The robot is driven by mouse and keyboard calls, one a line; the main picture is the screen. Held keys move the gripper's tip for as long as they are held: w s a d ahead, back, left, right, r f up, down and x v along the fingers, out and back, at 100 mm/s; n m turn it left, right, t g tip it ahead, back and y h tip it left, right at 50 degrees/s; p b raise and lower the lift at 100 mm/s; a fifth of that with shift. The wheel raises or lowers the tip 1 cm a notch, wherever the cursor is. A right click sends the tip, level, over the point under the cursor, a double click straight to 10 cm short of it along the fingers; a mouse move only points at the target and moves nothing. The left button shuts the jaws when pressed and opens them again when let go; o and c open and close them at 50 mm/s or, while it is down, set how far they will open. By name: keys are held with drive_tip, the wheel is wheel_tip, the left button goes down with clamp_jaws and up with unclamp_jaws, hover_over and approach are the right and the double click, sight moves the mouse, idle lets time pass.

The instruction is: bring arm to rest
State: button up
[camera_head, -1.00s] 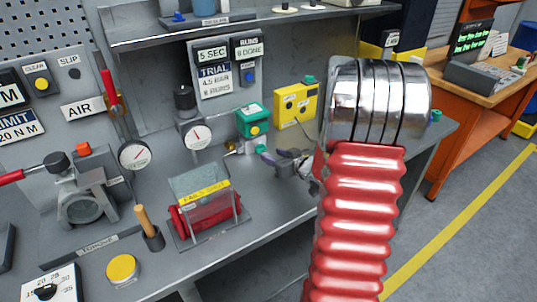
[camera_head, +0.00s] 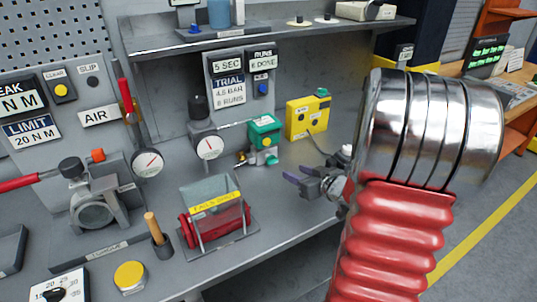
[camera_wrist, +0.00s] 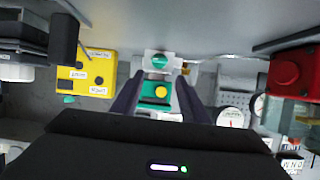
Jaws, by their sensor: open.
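My gripper (camera_head: 297,176) is open and empty above the bench, its dark fingers pointing left. It is right of and nearer than the green actuator box (camera_head: 264,131) with a yellow button, and apart from it in the head view. My red ribbed arm with its silver joint fills the right of that view and hides part of the bench's right side. In the wrist view my open fingers (camera_wrist: 160,78) frame the green box with the yellow button (camera_wrist: 159,92), with nothing held between them.
A yellow box (camera_head: 307,117) stands behind the gripper. A dial gauge (camera_head: 209,146) and a red cylinder under a clear guard (camera_head: 218,215) stand to the left. A shelf (camera_head: 270,36) runs overhead. The bench front (camera_head: 285,240) below the gripper is bare.

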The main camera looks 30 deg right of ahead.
drive_tip(key=shift+r, duration=0.1)
drive_tip(key=s+a+r+m+g+h, duration=0.1)
drive_tip(key=a+r+g+h, duration=0.25)
drive_tip(key=a+r, duration=0.55)
drive_tip(key=s+a+r+n+g+y, duration=0.1)
drive_tip(key=s+a+g+y, duration=0.3)
drive_tip(key=s+a, duration=1.3)
drive_tip(key=a, duration=0.4)
drive_tip(key=shift+s+a+r+n, duration=0.25)
drive_tip(key=shift+s+r+n, duration=0.05)
drive_tip(key=shift+r+n, duration=0.1)
